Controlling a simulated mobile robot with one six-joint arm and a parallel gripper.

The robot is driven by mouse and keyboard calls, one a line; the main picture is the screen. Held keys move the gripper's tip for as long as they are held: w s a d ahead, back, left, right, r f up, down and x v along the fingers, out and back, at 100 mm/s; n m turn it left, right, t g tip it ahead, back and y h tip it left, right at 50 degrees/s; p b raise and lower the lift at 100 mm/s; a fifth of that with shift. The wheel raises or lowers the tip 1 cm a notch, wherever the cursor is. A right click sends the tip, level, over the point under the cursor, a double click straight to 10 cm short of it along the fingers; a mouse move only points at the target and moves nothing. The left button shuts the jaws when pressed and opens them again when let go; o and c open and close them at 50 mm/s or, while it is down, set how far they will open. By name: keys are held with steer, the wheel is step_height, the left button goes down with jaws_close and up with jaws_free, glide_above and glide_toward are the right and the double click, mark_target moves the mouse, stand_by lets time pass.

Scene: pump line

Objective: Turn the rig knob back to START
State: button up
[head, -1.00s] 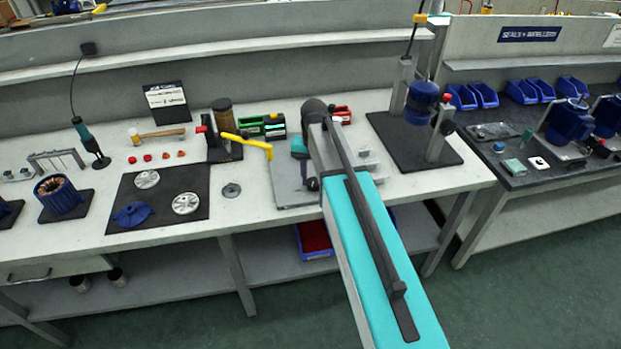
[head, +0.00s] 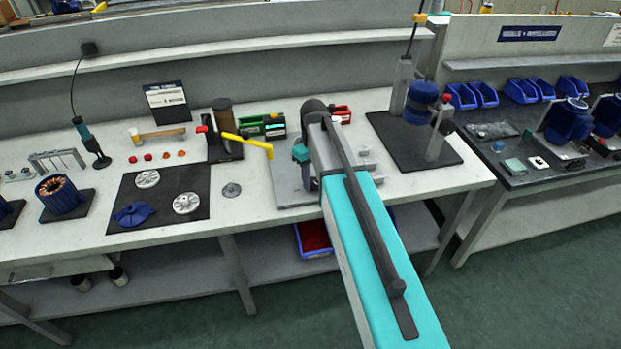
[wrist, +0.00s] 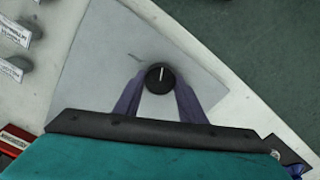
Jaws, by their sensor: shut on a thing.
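In the wrist view the round black rig knob (wrist: 159,78) sits on a light grey plate (wrist: 120,50). A white pointer line on the knob points almost straight up in the picture. My gripper (wrist: 159,88) has its two purple-blue fingers on either side of the knob and is shut on it. A small dark mark on the plate lies up and left of the knob; I cannot read it. In the head view the grey plate (head: 290,190) shows on the bench, and my arm hides the knob and fingertips.
In the wrist view, labelled grey knobs or posts (wrist: 17,70) stand at the left. In the head view a yellow-handled tool (head: 250,144) and a green bin (head: 262,125) are left of my arm. A black stand with a blue motor (head: 421,95) stands to the right.

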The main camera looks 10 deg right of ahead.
steer(key=n, duration=0.6)
steer(key=shift+w+a+r, duration=0.1)
steer(key=shift+w+r, duration=0.05)
steer(key=shift+w, duration=0.05)
steer(key=n, duration=0.6)
steer(key=shift+a, duration=0.1)
steer(key=shift+s+n, duration=0.1)
steer(key=shift+n, duration=0.2)
steer(key=o, duration=1)
steer(key=shift+o, duration=0.2)
steer(key=shift+s, duration=0.1)
